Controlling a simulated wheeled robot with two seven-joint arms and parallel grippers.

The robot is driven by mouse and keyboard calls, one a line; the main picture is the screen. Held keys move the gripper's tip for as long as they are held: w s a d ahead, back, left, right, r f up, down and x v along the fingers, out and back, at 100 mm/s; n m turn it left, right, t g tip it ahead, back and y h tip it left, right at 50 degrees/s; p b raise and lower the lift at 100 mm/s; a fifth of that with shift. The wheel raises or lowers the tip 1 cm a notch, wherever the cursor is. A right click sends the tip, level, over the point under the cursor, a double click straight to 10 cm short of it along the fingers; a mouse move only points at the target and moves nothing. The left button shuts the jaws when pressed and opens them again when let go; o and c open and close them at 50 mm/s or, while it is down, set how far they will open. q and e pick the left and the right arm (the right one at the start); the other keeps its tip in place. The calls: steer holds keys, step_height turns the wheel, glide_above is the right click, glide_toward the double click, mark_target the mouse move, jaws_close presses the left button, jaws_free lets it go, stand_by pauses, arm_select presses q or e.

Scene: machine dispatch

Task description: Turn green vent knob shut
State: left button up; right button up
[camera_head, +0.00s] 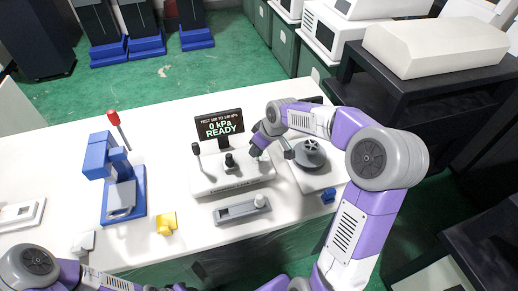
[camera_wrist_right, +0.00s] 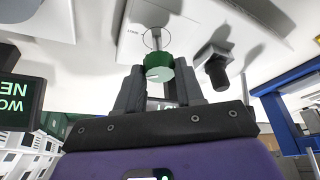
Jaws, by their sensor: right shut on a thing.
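The green vent knob (camera_wrist_right: 158,67) sits on a short metal stem against the white test unit in the right wrist view. My right gripper (camera_wrist_right: 158,82) has its dark fingers on both sides of the knob and is shut on it. In the head view my right gripper (camera_head: 261,146) reaches down at the right end of the white test unit (camera_head: 232,183), and its fingers mostly hide the knob. The display (camera_head: 219,127) reads 0 kPa READY. Parts of my left arm show along the bottom left edge, but its fingers are out of view.
A black-knobbed lever (camera_head: 196,149) and a dark upright fitting (camera_head: 230,160) stand on the unit. A round grey device (camera_head: 309,153) is close right of my gripper. A blue press (camera_head: 117,185) with a red-tipped lever and a yellow block (camera_head: 166,223) stand left.

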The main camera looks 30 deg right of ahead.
steer(key=m+b, duration=0.1)
steer(key=m, duration=0.1)
steer(key=m+h+b, duration=0.1)
steer(key=m, duration=0.1)
steer(key=shift+a+h, duration=0.15)
steer(key=shift+h, duration=0.15)
steer(key=shift+m+h+b, duration=0.5)
steer(key=shift+m+b, duration=0.4)
steer(key=shift+m, duration=0.5)
steer(key=o, duration=1)
steer(key=shift+o, duration=0.2)
steer(key=p+v, duration=0.2)
steer(key=v, duration=0.5)
steer(key=shift+r, duration=0.3)
steer(key=shift+s+f, duration=0.1)
steer(key=shift+s, duration=0.1)
